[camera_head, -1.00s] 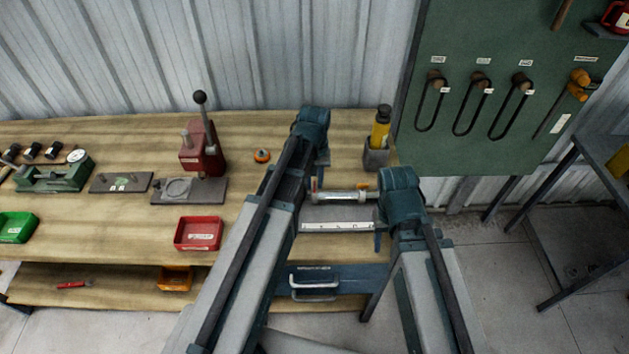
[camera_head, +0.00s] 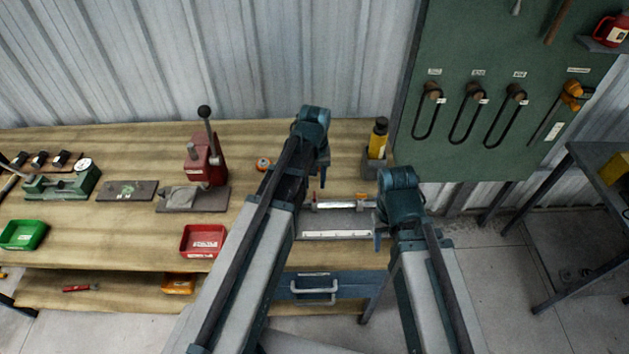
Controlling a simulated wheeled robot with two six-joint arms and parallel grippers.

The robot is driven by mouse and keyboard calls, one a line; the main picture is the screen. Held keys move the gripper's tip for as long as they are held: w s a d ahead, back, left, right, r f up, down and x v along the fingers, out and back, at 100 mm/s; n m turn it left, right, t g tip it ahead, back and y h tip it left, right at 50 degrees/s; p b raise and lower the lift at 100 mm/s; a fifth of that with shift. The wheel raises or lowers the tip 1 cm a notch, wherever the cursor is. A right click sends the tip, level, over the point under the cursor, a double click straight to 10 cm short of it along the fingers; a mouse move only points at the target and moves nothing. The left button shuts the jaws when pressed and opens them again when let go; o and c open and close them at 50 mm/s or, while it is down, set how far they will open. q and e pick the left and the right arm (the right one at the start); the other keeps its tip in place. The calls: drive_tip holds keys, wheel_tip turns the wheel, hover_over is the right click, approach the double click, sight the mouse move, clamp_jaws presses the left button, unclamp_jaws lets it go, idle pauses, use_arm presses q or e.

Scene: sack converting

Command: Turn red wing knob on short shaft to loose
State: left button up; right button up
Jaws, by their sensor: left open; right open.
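A short silver shaft (camera_head: 341,205) lies level in a fixture on a grey plate at the bench's right end, between my two grippers. A small red part (camera_head: 314,198) shows at its left end and may be the red wing knob; its wings are too small to make out. A small orange part (camera_head: 362,196) shows behind the shaft's right end. My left gripper (camera_head: 323,178) is open, pointing down just behind the shaft's left end in the picture. My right gripper (camera_head: 378,241) is open near the plate's right edge. Neither holds anything visible.
A white marked strip (camera_head: 337,235) lies in front of the shaft. A yellow bottle (camera_head: 378,138) stands in a grey holder behind. A red press (camera_head: 206,160) and red tray (camera_head: 203,241) stand left. A drawer handle (camera_head: 314,290) sits below the bench edge.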

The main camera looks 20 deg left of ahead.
sight(315, 195)
use_arm(q)
wheel_tip(315, 195, up, 9)
drive_tip(key=p, duration=0.7)
drive_tip(key=shift+p, duration=0.4)
use_arm(e)
wheel_tip(315, 195, up, 9)
use_arm(q)
drive_tip(key=shift+f, duration=0.1)
use_arm(e)
drive_tip(key=shift+f, duration=0.1)
use_arm(q)
drive_tip(key=s+d+f+m+y+b, duration=0.1)
drive_tip(key=s+d+f+m+b, duration=0.6)
drive_tip(key=s+d+f+b, duration=0.3)
drive_tip(key=s+f+b, duration=0.4)
drive_tip(key=shift+s+d, duration=0.2)
use_arm(e)
wheel_tip(315, 195, down, 14)
